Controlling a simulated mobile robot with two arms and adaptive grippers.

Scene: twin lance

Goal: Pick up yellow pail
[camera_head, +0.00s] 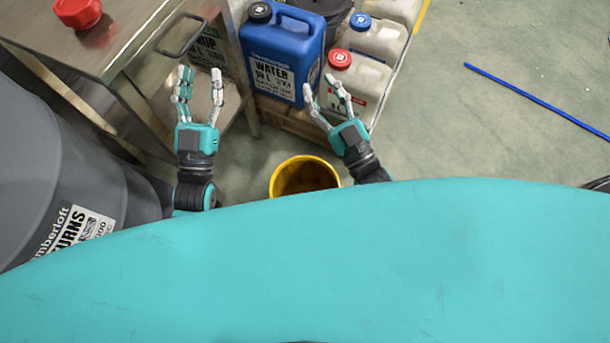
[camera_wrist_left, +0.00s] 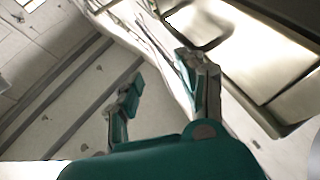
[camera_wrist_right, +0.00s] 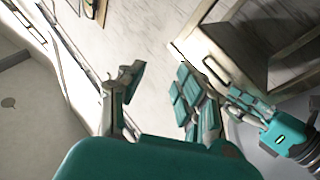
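The yellow pail (camera_head: 277,181) stands on the floor in the head view, with its lower part hidden by my own teal body. Its inside looks dark brown. My left gripper (camera_head: 201,82) is to the pail's upper left, open and empty, with its fingers spread. It shows open in the left wrist view (camera_wrist_left: 160,85) too. My right gripper (camera_head: 326,92) is above and to the right of the pail, open and empty. It also shows open in the right wrist view (camera_wrist_right: 155,85). Neither gripper touches the pail. The pail does not show in either wrist view.
A steel cart (camera_head: 110,55) with a red object (camera_head: 77,12) on top is at the upper left. A blue water jug (camera_head: 283,57) and pale canisters (camera_head: 372,42) stand beyond the pail. A grey bin (camera_head: 60,160) is at left. A blue rod (camera_head: 535,100) lies on open floor at right.

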